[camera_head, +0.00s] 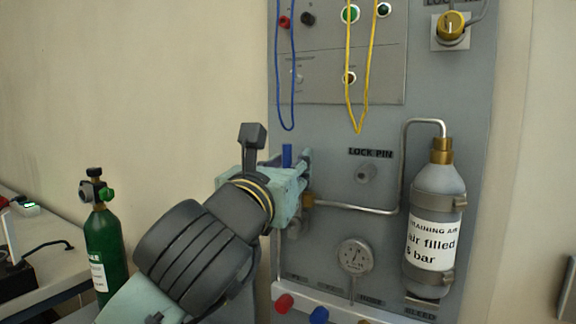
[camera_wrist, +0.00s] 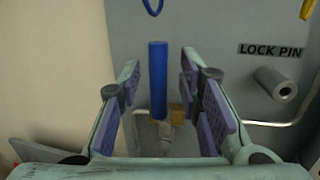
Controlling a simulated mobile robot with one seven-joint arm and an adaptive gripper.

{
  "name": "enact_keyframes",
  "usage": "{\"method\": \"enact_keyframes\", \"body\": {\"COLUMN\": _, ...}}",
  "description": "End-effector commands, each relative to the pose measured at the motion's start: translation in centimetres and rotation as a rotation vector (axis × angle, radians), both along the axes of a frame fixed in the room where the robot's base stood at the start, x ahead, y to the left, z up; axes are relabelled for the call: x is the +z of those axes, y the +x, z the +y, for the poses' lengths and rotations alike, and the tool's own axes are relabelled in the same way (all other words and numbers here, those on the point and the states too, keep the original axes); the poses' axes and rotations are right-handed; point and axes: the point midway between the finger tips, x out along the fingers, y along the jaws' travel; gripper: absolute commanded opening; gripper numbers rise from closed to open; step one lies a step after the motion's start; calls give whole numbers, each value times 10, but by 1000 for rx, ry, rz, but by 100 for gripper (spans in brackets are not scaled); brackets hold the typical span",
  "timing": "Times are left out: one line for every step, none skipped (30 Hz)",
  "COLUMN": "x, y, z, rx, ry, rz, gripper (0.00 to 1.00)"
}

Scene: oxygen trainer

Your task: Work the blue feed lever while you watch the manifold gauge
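The blue feed lever (camera_head: 287,154) stands upright on the grey panel, mostly hidden behind my gripper in the head view. In the wrist view the lever (camera_wrist: 158,80) rises between my two open fingers, above a brass fitting (camera_wrist: 178,113). My gripper (camera_wrist: 166,98) is open, with a visible gap between each purple pad and the lever. In the head view my gripper (camera_head: 303,165) is up at the panel.
A lock pin (camera_head: 366,172) sticks out right of the lever. A pipe (camera_head: 350,207) runs to a strapped training-air cylinder (camera_head: 432,235). Blue (camera_head: 286,124) and yellow (camera_head: 358,126) cords hang above. A green cylinder (camera_head: 105,250) stands at left.

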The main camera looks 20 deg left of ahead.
Motion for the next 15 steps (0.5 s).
{"method": "enact_keyframes", "body": {"x": 0, "y": 0, "z": 0, "rx": 0, "ry": 0, "rz": 0, "gripper": 32}}
{"method": "enact_keyframes", "body": {"x": 0, "y": 0, "z": 0, "rx": 0, "ry": -1, "rz": 0, "gripper": 32}}
{"method": "enact_keyframes", "body": {"x": 0, "y": 0, "z": 0, "rx": 0, "ry": -1, "rz": 0, "gripper": 32}}
{"method": "enact_keyframes", "body": {"x": 0, "y": 0, "z": 0, "rx": 0, "ry": -1, "rz": 0, "gripper": 32}}
{"method": "enact_keyframes", "body": {"x": 0, "y": -1, "z": 0, "rx": 1, "ry": -1, "rz": 0, "gripper": 32}}
{"method": "enact_keyframes", "body": {"x": 0, "y": -2, "z": 0, "rx": 1, "ry": -1, "rz": -1, "gripper": 32}}
{"method": "enact_keyframes", "body": {"x": 0, "y": -4, "z": 0, "rx": 1, "ry": -1, "rz": -1, "gripper": 32}}
{"method": "enact_keyframes", "body": {"x": 0, "y": -7, "z": 0, "rx": 1, "ry": -1, "rz": -1, "gripper": 32}}
{"method": "enact_keyframes", "body": {"x": -1, "y": -12, "z": 0, "rx": 2, "ry": -1, "rz": -2, "gripper": 32}}
{"method": "enact_keyframes", "body": {"x": -1, "y": -16, "z": -1, "rx": 2, "ry": -1, "rz": -2, "gripper": 32}}
{"method": "enact_keyframes", "body": {"x": -2, "y": -21, "z": -1, "rx": 3, "ry": -1, "rz": -3, "gripper": 32}}
{"method": "enact_keyframes", "body": {"x": -3, "y": -29, "z": -3, "rx": 3, "ry": 0, "rz": -2, "gripper": 32}}
{"method": "enact_keyframes", "body": {"x": -3, "y": -36, "z": -3, "rx": 4, "ry": 0, "rz": -3, "gripper": 32}}
{"method": "enact_keyframes", "body": {"x": -4, "y": -42, "z": -4, "rx": 3, "ry": 0, "rz": -3, "gripper": 32}}
{"method": "enact_keyframes", "body": {"x": -5, "y": -51, "z": -5, "rx": 3, "ry": 0, "rz": -4, "gripper": 32}}
